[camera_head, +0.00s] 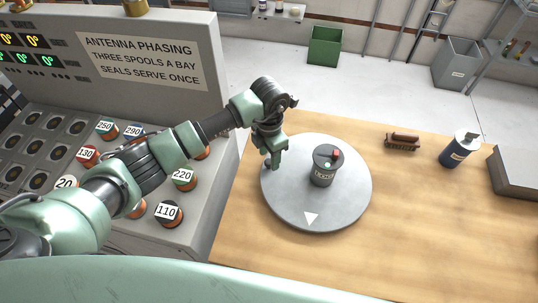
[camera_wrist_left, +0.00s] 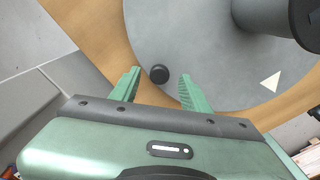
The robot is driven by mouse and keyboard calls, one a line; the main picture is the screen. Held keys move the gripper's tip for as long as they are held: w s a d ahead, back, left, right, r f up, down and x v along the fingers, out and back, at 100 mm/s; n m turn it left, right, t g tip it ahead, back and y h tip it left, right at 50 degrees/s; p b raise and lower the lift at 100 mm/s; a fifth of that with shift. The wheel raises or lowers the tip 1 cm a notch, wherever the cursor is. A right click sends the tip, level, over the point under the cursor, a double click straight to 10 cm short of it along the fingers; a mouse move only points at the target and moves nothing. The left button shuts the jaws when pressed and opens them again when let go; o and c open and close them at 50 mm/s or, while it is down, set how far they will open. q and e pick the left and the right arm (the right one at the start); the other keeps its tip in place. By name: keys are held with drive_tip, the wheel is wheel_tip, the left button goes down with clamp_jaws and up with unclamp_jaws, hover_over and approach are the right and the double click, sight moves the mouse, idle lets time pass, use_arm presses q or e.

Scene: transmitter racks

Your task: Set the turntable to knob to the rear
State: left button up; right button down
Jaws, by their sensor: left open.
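The turntable (camera_head: 348,207) is a round grey disc lying on the wooden table, with a white triangle (camera_head: 311,218) near its front edge. A dark canister (camera_head: 322,172) with a red piece on its lid stands on it. The turntable (camera_wrist_left: 205,50) fills much of the left wrist view, where a small black knob (camera_wrist_left: 158,74) sits near its rim. My left gripper (camera_head: 272,163) is over the disc's left edge, pointing down and open. In the left wrist view its fingers are on either side of the knob, with gaps visible. In the head view the gripper mostly hides the knob. My right gripper is out of view.
A console with numbered spools (camera_head: 168,212) is left of the table. A brown brush (camera_head: 402,141), a blue can (camera_head: 458,150) and a grey box (camera_head: 515,172) are on the table's right.

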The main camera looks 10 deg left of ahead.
use_arm(q)
drive_tip(key=shift+a+f, duration=0.1)
drive_tip(key=shift+f, duration=0.8)
clamp_jaws()
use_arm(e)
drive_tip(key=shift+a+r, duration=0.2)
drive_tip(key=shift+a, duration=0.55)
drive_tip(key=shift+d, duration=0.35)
